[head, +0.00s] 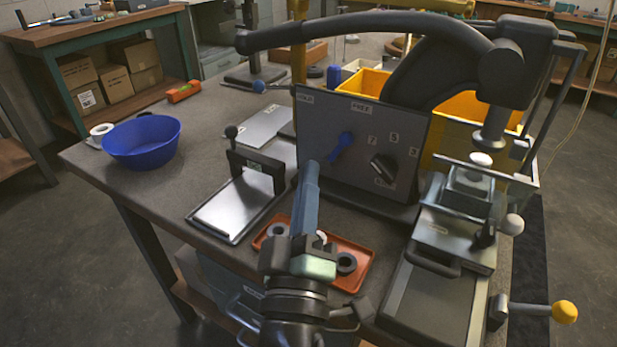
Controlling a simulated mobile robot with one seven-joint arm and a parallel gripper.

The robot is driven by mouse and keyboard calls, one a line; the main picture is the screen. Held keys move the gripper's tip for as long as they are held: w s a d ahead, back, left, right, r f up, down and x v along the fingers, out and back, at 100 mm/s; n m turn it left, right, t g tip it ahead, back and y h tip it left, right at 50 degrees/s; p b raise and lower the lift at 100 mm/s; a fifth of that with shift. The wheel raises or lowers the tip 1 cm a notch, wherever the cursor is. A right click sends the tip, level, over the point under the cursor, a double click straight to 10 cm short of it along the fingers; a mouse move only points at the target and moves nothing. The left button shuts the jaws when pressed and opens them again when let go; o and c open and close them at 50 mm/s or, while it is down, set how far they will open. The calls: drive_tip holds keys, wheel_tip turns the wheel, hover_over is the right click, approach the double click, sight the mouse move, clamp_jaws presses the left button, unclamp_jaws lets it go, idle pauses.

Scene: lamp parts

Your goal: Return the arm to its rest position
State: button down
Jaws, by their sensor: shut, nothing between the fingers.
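My gripper (312,170) shows in the head view at the middle of the bench. Its long blue-grey fingers lie together, shut and empty, and point away from me toward the grey control panel (362,150). My dark wrist comes up from the bottom edge. The gripper body hides part of an orange tray (362,254) that holds grey rings (346,262). I cannot tell the height of the gripper above the tray. No lamp part can be made out for certain.
A big lever press (495,90) stands on the right, its black handle crossing above the panel. A yellow-knobbed handle (564,312) sticks out at lower right. A metal plate fixture (240,205) is left of the gripper. A blue bowl (142,141) stands at the left on bare bench (200,150).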

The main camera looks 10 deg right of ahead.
drive_tip(key=s+a+r+m+t+y, duration=0.1)
drive_tip(key=s+r+m+t+y, duration=0.15)
drive_tip(key=r, duration=0.85)
drive_tip(key=s+a+r+m+t+y+p, duration=0.1)
drive_tip(key=s+a+r+m+t, duration=0.2)
drive_tip(key=r, duration=0.7)
drive_tip(key=s+r+m+t+y, duration=0.1)
drive_tip(key=s+r+m, duration=0.3)
drive_tip(key=r, duration=0.7)
wheel_tip(320, 180, up, 26)
drive_tip(key=n+p, duration=0.1)
drive_tip(key=p, duration=2.6)
drive_tip(key=shift+s+f, duration=0.2)
